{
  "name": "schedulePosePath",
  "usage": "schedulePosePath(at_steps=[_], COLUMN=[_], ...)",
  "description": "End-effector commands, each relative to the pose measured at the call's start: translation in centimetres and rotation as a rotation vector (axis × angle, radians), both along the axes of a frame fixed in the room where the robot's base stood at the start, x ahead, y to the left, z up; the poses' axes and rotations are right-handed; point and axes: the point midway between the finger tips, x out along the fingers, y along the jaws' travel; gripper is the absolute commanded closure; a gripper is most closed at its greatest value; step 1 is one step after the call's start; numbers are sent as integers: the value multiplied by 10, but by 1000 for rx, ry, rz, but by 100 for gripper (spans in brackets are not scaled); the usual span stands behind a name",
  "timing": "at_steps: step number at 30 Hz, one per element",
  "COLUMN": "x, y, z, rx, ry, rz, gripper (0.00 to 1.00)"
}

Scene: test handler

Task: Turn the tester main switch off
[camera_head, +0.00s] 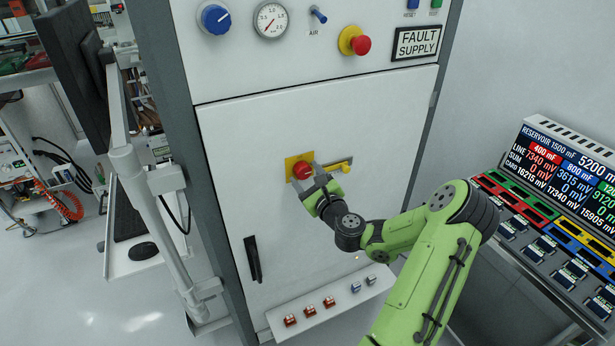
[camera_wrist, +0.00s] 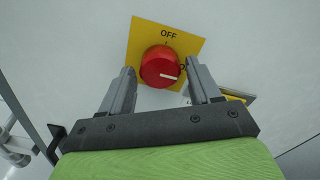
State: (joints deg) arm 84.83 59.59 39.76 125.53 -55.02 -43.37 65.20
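The tester main switch is a red round knob (camera_head: 303,171) on a yellow plate (camera_head: 291,162) on the white cabinet door. In the wrist view the knob (camera_wrist: 156,66) has a white pointer mark aimed right, toward a label partly hidden by a finger. OFF is printed at the top of the yellow plate (camera_wrist: 143,35). My gripper (camera_wrist: 159,68) is open, with one finger on each side of the knob and a small gap at each side. In the head view my gripper (camera_head: 311,184) is at the knob's lower right and covers part of the plate.
A black door handle (camera_head: 253,259) is lower left. A red emergency button (camera_head: 361,45), a blue knob (camera_head: 215,19) and a gauge (camera_head: 270,20) are above. A display console (camera_head: 568,175) stands at right.

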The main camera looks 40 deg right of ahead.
Motion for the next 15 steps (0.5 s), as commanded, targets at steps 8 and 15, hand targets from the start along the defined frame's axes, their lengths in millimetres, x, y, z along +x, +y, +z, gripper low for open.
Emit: schedulePosePath(at_steps=[8, 15], x=[0, 0], y=[0, 0], z=[0, 0], rx=[0, -20], ry=[-1, 6], rz=[0, 1], gripper=[81, 82])
